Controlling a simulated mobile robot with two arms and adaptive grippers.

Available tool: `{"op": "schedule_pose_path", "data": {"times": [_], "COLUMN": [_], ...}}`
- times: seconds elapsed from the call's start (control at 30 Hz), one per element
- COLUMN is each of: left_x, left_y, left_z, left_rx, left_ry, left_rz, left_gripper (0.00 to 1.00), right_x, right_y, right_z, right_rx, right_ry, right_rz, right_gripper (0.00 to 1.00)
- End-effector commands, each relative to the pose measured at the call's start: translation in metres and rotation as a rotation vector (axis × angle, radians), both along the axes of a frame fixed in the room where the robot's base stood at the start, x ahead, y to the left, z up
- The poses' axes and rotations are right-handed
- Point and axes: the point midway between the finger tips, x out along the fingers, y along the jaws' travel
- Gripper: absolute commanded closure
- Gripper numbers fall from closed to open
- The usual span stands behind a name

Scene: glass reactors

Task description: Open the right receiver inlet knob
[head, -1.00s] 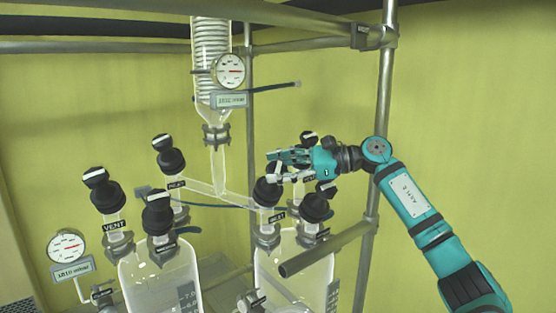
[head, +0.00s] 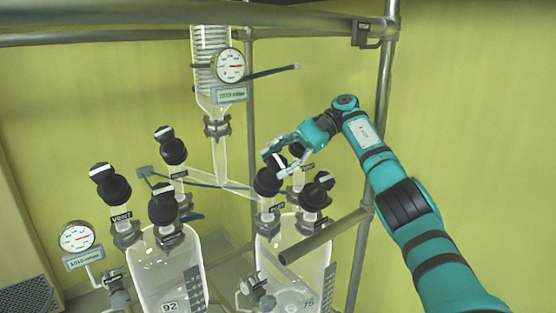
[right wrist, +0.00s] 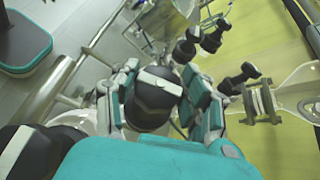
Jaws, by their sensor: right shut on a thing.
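The right receiver (head: 290,250) is a clear glass vessel with several black-capped knobs. Its inlet knob (head: 268,183) is black with a white bar on top and stands above a small inlet label (head: 277,211). My right gripper (head: 275,164) reaches it from the upper right, with its fingers at the knob's top. In the right wrist view the inlet knob (right wrist: 153,98) sits between the two finger pads, and the gripper (right wrist: 160,105) is shut on it. The white bar runs slantwise across the knob there. My left gripper is out of view.
Another black knob (head: 317,190) stands close right of the inlet knob, with one more behind. The left receiver (head: 170,265) carries similar knobs. A condenser with a gauge (head: 229,65) hangs above.

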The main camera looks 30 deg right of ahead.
Motion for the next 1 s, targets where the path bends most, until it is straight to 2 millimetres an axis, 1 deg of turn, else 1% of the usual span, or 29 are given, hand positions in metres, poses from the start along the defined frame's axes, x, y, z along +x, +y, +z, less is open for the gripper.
{"op": "schedule_pose_path", "data": {"times": [0.57, 0.6, 0.77, 1.0], "left_x": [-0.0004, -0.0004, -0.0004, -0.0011], "left_y": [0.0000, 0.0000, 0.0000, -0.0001], "left_z": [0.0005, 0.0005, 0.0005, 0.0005], "left_rx": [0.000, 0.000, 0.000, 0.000], "left_ry": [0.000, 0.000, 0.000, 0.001], "left_rz": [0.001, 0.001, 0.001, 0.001], "left_gripper": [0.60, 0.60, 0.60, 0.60], "right_x": [0.0003, 0.0003, 0.0002, 0.0003], "right_y": [-0.0007, -0.0007, -0.0005, -0.0002], "right_z": [-0.0003, -0.0003, -0.0004, -0.0004], "right_rx": [-0.016, -0.016, -0.016, -0.015], "right_ry": [-0.001, -0.001, 0.000, 0.000], "right_rz": [0.022, 0.022, 0.023, 0.024], "right_gripper": [0.87, 0.51, 0.30, 0.29]}}
